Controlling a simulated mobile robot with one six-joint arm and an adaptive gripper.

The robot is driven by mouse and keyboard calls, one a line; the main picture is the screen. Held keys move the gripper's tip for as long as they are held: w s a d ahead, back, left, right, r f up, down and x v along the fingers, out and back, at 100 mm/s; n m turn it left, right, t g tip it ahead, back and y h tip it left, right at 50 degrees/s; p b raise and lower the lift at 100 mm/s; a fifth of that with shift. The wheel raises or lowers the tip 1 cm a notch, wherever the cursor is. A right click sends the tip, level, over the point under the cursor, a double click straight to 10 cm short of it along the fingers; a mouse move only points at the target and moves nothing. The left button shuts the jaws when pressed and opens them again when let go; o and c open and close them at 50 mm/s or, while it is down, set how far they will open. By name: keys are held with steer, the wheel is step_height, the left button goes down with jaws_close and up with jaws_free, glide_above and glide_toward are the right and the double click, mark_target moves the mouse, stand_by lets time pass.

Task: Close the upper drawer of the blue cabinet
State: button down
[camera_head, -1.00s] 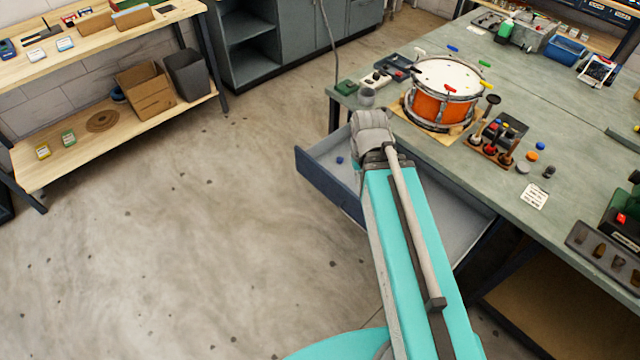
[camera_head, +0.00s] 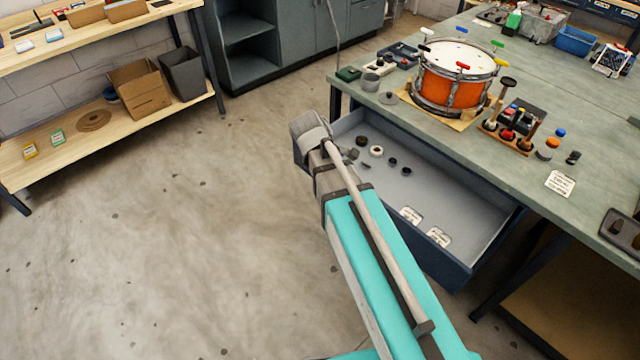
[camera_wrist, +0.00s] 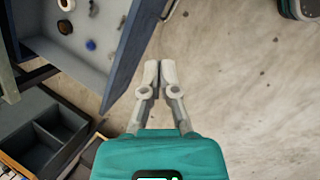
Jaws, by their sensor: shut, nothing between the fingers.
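A dark blue drawer (camera_head: 455,205) stands pulled well out from under the bench's front side. Its front panel (camera_head: 447,268) faces the open floor, partly hidden by my arm. Small dark and pale parts and two white labels lie inside. My gripper (camera_wrist: 159,72) is shut and empty. In the wrist view its fingers are on the outer side of the drawer's front panel (camera_wrist: 128,50), close to it; I cannot tell whether they touch. In the head view my wrist is at the drawer's far left end and the fingertips are hidden. Little of the cabinet body shows.
The green-grey bench top (camera_head: 395,125) above carries an orange drum (camera_head: 450,90), a tool rack (camera_head: 508,130) and small parts. In the wrist view, a grey compartment tray (camera_wrist: 50,130) is at lower left. The concrete floor (camera_head: 190,240) left of the drawer is clear.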

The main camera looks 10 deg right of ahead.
steer(key=w+a+f+n+t+h+b, duration=0.3)
steer(key=w+a+f+n+b, duration=0.5)
steer(key=a+f+n+b, duration=0.3)
steer(key=shift+n+b, duration=0.7)
steer(key=shift+b, duration=0.45)
steer(key=w+d+f+b, duration=0.6)
steer(key=d+f+b, duration=0.1)
steer(key=d, duration=0.2)
steer(key=shift+w, duration=0.2)
steer(key=shift+w, duration=0.15)
